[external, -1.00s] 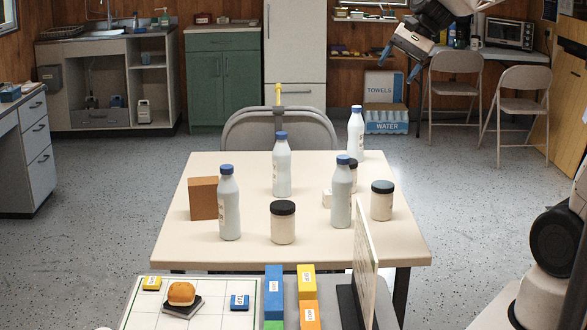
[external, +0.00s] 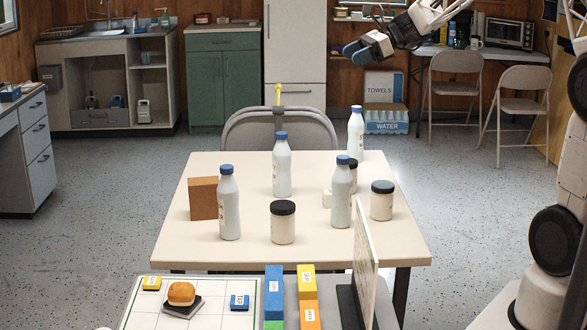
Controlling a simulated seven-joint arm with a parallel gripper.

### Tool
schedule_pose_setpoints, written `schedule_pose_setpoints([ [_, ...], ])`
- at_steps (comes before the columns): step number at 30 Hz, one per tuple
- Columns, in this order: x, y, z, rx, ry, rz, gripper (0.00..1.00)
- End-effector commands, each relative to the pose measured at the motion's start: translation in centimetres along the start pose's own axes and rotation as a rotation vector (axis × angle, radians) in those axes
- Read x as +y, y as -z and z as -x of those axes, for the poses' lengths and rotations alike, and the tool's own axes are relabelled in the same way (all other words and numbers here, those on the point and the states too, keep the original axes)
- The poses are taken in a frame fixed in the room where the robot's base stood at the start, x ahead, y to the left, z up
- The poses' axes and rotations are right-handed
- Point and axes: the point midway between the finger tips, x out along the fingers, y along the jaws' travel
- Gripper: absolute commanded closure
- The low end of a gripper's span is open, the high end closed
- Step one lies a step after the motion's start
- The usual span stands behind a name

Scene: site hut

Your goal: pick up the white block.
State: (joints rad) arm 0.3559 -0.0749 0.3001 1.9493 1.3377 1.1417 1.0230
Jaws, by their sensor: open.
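A small white block (external: 327,198) sits on the cream table, mostly behind a white bottle with a blue cap (external: 341,195), so only its left part shows. Jars stand close to its right and behind it. My gripper (external: 357,51) is high above and beyond the table's back right, well apart from the block. It is open with nothing seen between its blue-tipped fingers.
More bottles (external: 229,205) (external: 282,168) (external: 355,135), jars (external: 283,225) (external: 382,203) and a brown box (external: 203,198) stand on the table (external: 315,256). An upright panel (external: 365,262) is at the front right. A board (external: 140,312) with a bun and blocks lies in front.

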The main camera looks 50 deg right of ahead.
Motion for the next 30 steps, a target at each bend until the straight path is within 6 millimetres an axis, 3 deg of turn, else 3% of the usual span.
schedule_pose_setpoints([
  [5,-1.7,0.7,0.0,-0.031,0.022,-0.065,0.28],
  [17,-1.1,8.7,-3.7,-0.027,0.019,-0.062,0.28],
  [23,-0.8,13.7,-5.9,-0.027,0.018,-0.062,0.28],
  [30,-0.4,21.7,-9.5,-0.027,0.018,-0.064,0.28],
])
